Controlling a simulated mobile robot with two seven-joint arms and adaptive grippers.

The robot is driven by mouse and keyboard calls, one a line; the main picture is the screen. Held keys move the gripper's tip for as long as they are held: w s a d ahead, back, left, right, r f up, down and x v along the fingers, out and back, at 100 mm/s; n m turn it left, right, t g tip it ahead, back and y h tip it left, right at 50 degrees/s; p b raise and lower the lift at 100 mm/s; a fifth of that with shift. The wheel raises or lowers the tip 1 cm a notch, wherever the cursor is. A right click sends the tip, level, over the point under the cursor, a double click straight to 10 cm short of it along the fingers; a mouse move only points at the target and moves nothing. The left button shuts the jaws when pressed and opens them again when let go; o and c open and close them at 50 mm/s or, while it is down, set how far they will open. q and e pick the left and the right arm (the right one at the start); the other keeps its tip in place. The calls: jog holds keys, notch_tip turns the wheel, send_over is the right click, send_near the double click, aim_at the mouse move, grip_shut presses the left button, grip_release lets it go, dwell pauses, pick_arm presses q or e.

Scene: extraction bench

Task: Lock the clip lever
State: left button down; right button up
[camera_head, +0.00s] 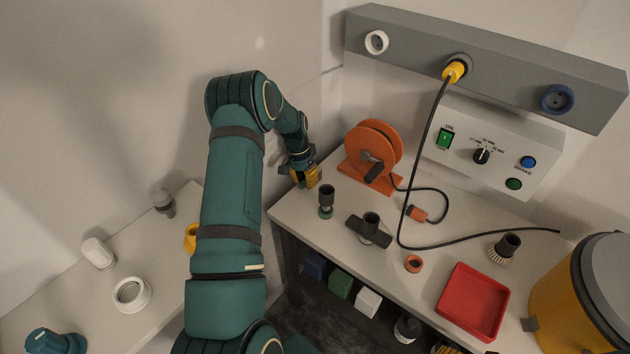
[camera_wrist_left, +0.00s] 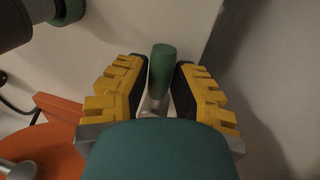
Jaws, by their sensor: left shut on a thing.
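The clip lever appears to be the rod with a green grip (camera_wrist_left: 162,70) and a pale metal stem in the left wrist view. It stands between the yellow, ribbed fingers of my left gripper (camera_wrist_left: 160,90), which is shut on it. The lower stem and any clip base are hidden behind my wrist housing. In the head view my left gripper (camera_head: 306,177) is at the back left corner of the bench, beside the orange reel (camera_head: 373,152). The lever cannot be made out there. My right gripper is not in view.
The bench (camera_head: 300,208) holds a black and green post (camera_head: 326,201), a dark T-shaped piece (camera_head: 369,230), an orange ring (camera_head: 414,263), a brush (camera_head: 505,248) and a red tray (camera_head: 473,301). A black cable (camera_head: 402,212) crosses it. A yellow drum (camera_head: 577,300) stands at right.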

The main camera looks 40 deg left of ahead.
aim_at(304, 179)
pick_arm(q)
jog(key=shift+s+a+f, duration=0.1)
jog(key=shift+f, duration=0.05)
dwell(0.3)
jog(key=c, duration=0.8)
grip_release()
jog(key=shift+o, duration=0.2)
notch_tip(304, 179, up, 10)
jog(key=shift+r, duration=0.1)
